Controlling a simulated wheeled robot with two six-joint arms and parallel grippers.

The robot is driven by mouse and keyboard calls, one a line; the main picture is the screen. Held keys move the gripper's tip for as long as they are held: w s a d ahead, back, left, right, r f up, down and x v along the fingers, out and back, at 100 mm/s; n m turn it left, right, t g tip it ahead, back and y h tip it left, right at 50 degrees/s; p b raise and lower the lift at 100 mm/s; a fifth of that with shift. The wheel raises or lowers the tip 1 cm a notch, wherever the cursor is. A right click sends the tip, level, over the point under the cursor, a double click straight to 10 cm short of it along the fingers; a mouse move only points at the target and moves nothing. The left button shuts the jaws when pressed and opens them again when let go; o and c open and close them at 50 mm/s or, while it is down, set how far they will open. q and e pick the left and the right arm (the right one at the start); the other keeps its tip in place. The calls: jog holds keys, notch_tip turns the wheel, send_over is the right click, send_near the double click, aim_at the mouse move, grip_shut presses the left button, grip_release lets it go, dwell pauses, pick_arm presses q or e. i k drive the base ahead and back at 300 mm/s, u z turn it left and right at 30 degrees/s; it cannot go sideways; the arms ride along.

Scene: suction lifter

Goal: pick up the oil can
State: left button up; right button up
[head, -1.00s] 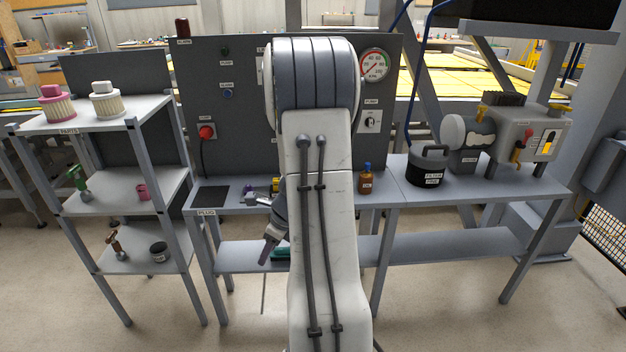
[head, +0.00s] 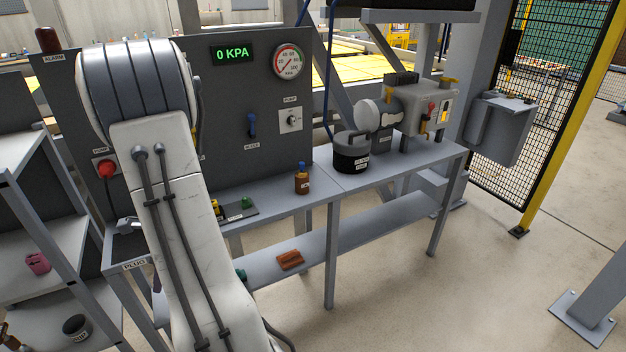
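The oil can appears to be the small brown bottle with a blue cap (head: 302,182). It stands upright on the grey bench top (head: 275,205), near the bench's front edge and left of a black round canister (head: 351,155). Its label is too small to read. Nothing touches it. One of my arms, white and grey, fills the left part of the head view, and its gripper is hidden or out of frame. My other gripper does not show either.
A pump unit (head: 428,108) stands at the bench's right end. A dark mat with a green piece (head: 246,202) lies left of the bottle. A reddish-brown block (head: 290,260) lies on the lower shelf. A shelf rack (head: 75,285) stands at the left; open floor lies to the right.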

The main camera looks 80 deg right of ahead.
aim_at(301, 179)
jog(key=z, duration=0.65)
jog(key=i, duration=0.7)
jog(key=z, duration=0.9)
jog(key=i, duration=0.8)
jog(key=z, duration=0.25)
